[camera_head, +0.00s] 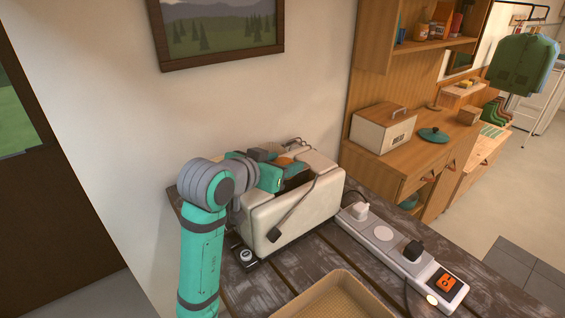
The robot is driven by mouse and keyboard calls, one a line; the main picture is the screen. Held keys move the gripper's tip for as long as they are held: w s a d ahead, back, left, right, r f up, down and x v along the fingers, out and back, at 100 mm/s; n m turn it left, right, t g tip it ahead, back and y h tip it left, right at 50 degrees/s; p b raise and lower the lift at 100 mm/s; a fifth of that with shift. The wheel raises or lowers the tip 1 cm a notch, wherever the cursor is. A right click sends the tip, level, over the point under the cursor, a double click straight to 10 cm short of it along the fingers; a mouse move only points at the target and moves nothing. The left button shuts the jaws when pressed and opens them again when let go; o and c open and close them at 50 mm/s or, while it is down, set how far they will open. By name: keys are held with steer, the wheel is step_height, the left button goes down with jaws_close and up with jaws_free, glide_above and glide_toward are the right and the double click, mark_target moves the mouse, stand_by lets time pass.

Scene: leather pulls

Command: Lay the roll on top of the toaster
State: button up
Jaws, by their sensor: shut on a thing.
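My teal and grey arm reaches in from the front left. My gripper (283,174) is over the toaster's top and is shut on a small orange-brown thing, apparently the roll (284,161). Only a little of the roll shows; the gripper hides the rest. I cannot tell whether the roll touches the toaster top.
A tan tray (336,286) stands at the table's front; the part in view looks empty. A white power strip (398,259) with plugs runs along the right side. A wooden cabinet (408,169) with a bread box (382,132) stands beyond. A framed picture (222,32) hangs above.

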steer(key=o, duration=0.8)
steer(key=v, duration=1.2)
steer(key=shift+r, duration=0.15)
steer(key=shift+w+d, duration=0.1)
